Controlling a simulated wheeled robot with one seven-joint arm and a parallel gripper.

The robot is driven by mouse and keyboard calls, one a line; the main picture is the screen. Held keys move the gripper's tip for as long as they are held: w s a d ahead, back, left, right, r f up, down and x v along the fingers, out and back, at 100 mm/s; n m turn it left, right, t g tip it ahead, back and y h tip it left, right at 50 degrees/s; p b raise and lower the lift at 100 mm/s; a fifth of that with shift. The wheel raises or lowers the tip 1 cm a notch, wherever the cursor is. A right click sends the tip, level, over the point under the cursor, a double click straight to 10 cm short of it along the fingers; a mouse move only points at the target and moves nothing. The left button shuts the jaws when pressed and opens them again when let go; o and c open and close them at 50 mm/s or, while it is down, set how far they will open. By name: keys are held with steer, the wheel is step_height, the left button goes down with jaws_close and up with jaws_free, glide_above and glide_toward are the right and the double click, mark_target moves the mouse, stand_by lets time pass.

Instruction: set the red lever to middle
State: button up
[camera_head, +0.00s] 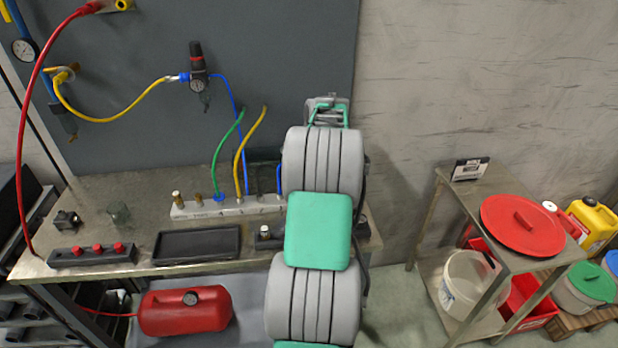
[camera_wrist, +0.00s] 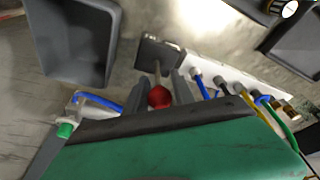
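The red lever shows in the wrist view as a red ball knob (camera_wrist: 159,97) on a thin metal stem, which leads to a dark box (camera_wrist: 160,54) on the bench. My gripper (camera_wrist: 160,86) has its two grey fingers on either side of the red knob. The fingers stand about a knob's width apart, and I cannot tell whether they press on it. The lever's exact angle is hard to judge from here. In the head view my arm hides the lever and my gripper.
A white manifold (camera_wrist: 205,62) with hoses stands close right of the dark box. A grey bin (camera_wrist: 72,75) is at upper left. The bench (camera_head: 150,190) also holds a black tray (camera_head: 160,246).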

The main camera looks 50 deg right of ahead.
steer(key=shift+o, duration=1)
steer(key=shift+s+d, duration=0.1)
steer(key=v, duration=0.7)
steer(key=shift+r+b, duration=0.35)
